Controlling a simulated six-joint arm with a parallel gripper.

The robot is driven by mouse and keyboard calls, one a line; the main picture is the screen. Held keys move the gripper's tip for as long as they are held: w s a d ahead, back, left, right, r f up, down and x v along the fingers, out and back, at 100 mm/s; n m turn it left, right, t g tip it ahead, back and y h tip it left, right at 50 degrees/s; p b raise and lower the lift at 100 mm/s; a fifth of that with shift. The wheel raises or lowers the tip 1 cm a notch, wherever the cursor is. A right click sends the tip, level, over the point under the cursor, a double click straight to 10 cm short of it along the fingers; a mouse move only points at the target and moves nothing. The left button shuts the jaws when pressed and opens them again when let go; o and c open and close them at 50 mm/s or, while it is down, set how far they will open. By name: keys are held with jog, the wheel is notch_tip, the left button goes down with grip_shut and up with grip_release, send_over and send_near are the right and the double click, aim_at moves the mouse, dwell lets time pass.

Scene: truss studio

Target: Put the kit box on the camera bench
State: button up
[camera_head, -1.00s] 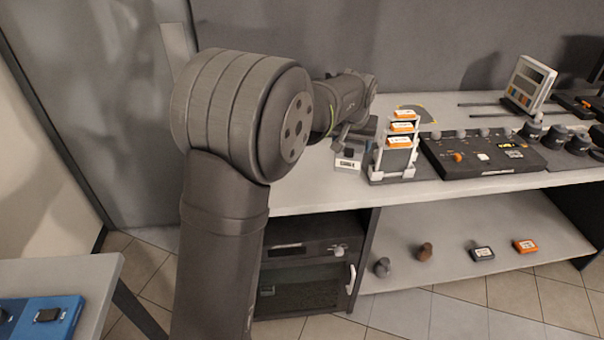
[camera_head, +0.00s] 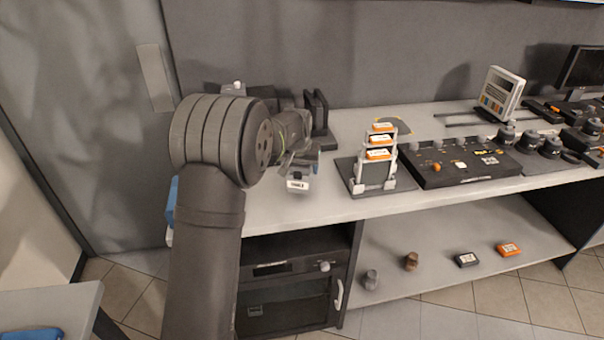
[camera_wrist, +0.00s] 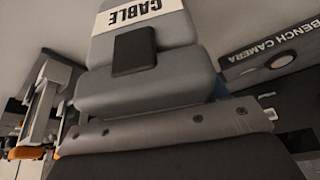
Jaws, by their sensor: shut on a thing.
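A grey box labelled CABLE (camera_wrist: 150,60), with a black clasp, fills the middle of the wrist view and is held by my gripper. In the head view its pale label end (camera_head: 298,183) shows below my gripper (camera_head: 298,166), over the left part of the long grey bench (camera_head: 440,190). My gripper is shut on this box; its fingertips are mostly hidden. I cannot tell whether the box touches the bench top. A dark strip lettered BENCH CAMERA (camera_wrist: 270,45) shows at the right of the wrist view.
A rack with orange-labelled cards (camera_head: 376,170) stands right of the box, with a black control panel (camera_head: 462,158) beyond. A dark upright holder (camera_head: 318,115) stands behind my gripper. A blue thing (camera_head: 171,205) shows partly behind my arm. A pale table (camera_head: 50,305) is lower left.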

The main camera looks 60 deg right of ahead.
aim_at(302, 168)
jog(key=shift+f, duration=1.3)
jog(key=shift+f, duration=0.1)
jog(key=o, duration=1.4)
jog(key=shift+f, duration=0.1)
jog(key=shift+a+r, duration=0.1)
jog(key=shift+r, duration=0.4)
jog(key=v, duration=1.1)
jog(key=shift+a+r, duration=0.1)
jog(key=shift+r, duration=0.05)
